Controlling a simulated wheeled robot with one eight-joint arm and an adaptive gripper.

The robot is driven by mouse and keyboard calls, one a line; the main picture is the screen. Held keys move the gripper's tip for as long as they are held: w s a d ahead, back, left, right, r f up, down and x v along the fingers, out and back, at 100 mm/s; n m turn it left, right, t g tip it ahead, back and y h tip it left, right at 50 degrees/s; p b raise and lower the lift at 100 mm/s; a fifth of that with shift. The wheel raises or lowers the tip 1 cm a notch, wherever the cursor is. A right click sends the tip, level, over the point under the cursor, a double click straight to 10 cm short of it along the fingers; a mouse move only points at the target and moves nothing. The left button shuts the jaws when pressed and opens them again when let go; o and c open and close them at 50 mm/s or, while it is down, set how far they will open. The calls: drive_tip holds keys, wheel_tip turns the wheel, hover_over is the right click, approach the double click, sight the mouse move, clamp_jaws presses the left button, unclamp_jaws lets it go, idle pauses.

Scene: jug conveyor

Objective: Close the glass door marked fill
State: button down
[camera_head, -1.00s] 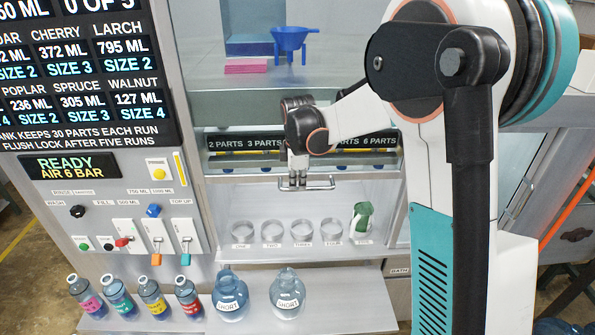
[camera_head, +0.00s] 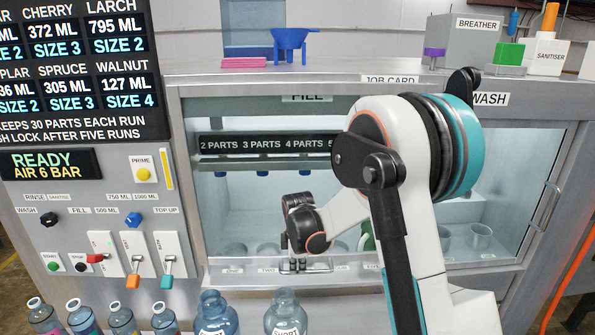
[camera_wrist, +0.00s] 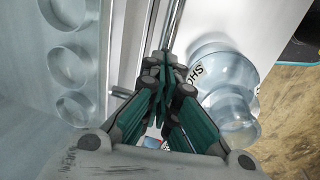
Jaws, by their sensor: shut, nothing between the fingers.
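The glass door marked fill (camera_head: 225,215) fronts the left bay of the cabinet, under a partly cut-off FILL label (camera_head: 307,98). Its metal bar handle (camera_head: 322,268) sits low, close to the bay's bottom edge. Ring holders show behind the glass. My gripper (camera_head: 294,265) is at the left part of the handle, fingers pointing down. In the wrist view my gripper (camera_wrist: 165,75) is shut and empty, with its tips close against the handle bar (camera_wrist: 174,25). I cannot tell whether they touch it, or whether a gap is left under the door.
Two clear SHORT jugs (camera_head: 215,315) (camera_head: 285,312) stand on the shelf just below the door. Several bottles with coloured labels (camera_head: 122,320) stand to the left. The WASH bay's glass (camera_head: 505,190) is on the right. A blue funnel stand (camera_head: 290,42) is on top.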

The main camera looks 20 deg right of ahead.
wheel_tip(320, 180, down, 10)
drive_tip(key=b, duration=0.4)
drive_tip(key=shift+r+b, duration=0.25)
drive_tip(key=shift+b, duration=0.15)
drive_tip(key=shift+s, duration=0.15)
